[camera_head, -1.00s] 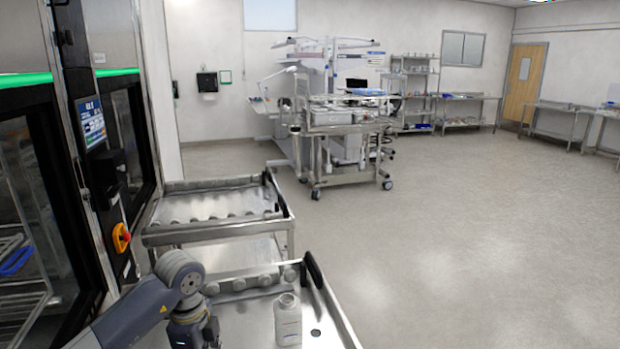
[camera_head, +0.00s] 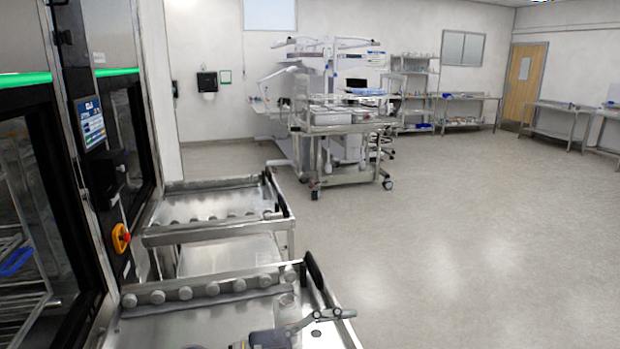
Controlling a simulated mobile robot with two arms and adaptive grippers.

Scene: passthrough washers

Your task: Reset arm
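My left gripper (camera_head: 338,314) shows at the bottom of the head view, pointing right, over the right side of the near steel cart (camera_head: 190,317). Its wrist is cut off by the lower edge. I cannot tell from this angle whether its fingers are open or shut. My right gripper is not in view.
Washers with glass doors line the left side, with a red-yellow knob (camera_head: 121,238) on the panel between them. A second steel cart (camera_head: 215,203) stands beyond the near one. A loaded trolley (camera_head: 345,128) stands farther back. The floor on the right is clear.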

